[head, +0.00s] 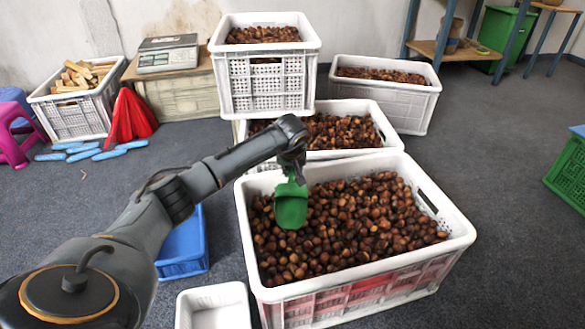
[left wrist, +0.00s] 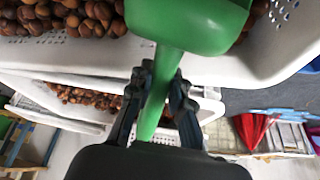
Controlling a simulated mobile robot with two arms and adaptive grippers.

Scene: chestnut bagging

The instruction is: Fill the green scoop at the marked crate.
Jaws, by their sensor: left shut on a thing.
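The green scoop (head: 291,206) is over the left back part of the large front crate (head: 455,222), close to the chestnuts (head: 352,225). I cannot tell whether it touches them. This white crate has reddish patches on its front wall and is full of brown chestnuts. My left gripper (head: 292,172) is shut on the scoop's handle, above the crate's back rim. The left wrist view shows the fingers (left wrist: 160,88) around the green handle and the scoop's smooth outside (left wrist: 205,22). I see no chestnuts in the scoop, but its inside is mostly hidden. My right gripper is not in view.
Behind stand more white chestnut crates: a middle one (head: 385,128), a raised one (head: 265,72) and one at right (head: 388,105). A blue crate (head: 182,252) and small white bin (head: 213,305) stand left of the front crate. Floor at right is clear up to a green crate (head: 570,170).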

